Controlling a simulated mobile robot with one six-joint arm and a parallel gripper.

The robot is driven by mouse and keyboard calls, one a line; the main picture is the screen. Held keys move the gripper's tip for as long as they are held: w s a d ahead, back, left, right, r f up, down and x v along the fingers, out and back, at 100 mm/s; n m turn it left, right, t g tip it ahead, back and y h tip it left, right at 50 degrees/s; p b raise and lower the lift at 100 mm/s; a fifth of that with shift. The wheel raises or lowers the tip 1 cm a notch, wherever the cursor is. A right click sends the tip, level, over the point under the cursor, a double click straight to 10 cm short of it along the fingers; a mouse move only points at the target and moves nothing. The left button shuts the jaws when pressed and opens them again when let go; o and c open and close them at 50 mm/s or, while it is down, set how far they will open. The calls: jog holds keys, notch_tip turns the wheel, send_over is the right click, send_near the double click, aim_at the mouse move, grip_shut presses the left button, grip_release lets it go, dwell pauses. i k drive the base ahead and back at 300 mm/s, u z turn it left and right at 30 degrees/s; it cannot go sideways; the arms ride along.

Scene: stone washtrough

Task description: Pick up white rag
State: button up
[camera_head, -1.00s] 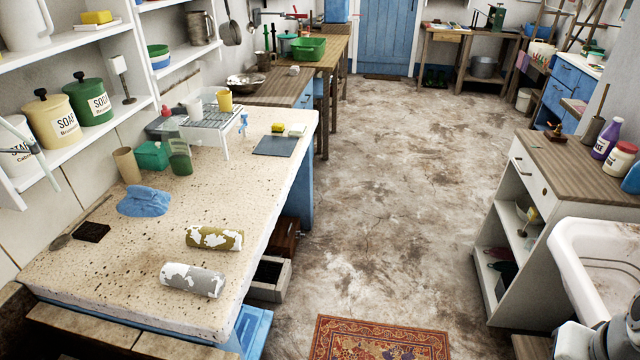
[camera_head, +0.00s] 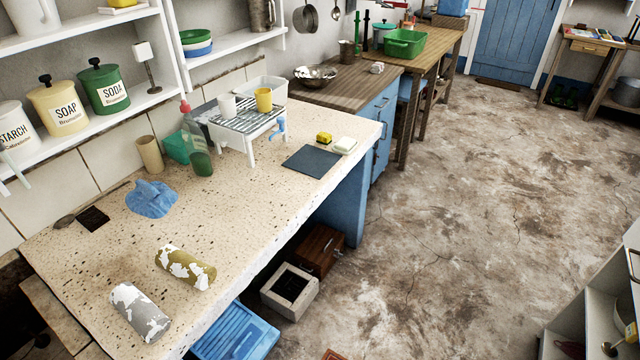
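I see no plainly white rag in the head view. A crumpled blue cloth (camera_head: 152,200) lies on the left of the speckled stone worktop (camera_head: 235,235). Two rolled or cylindrical things lie near the worktop's front end. One is grey with white patches (camera_head: 140,312), the other olive with white patches (camera_head: 185,267). I cannot tell whether either is a rolled rag. My gripper is not in view.
A dish rack (camera_head: 245,125) with cups, a green bottle (camera_head: 198,158) and a brown cup (camera_head: 150,154) stand towards the back. A dark mat (camera_head: 310,161) lies by a sponge (camera_head: 323,138) and white soap (camera_head: 345,145). The floor (camera_head: 450,220) to the right is largely clear.

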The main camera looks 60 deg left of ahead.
aim_at(146, 319)
jog(key=u, duration=1.45)
jog(key=k, duration=0.15)
jog(key=u, duration=2.25)
jog(key=i, duration=1)
jog(key=u, duration=0.2)
jog(key=k, duration=0.9)
jog(key=z, duration=0.15)
jog(key=i, duration=0.6)
jog(key=u, duration=0.05)
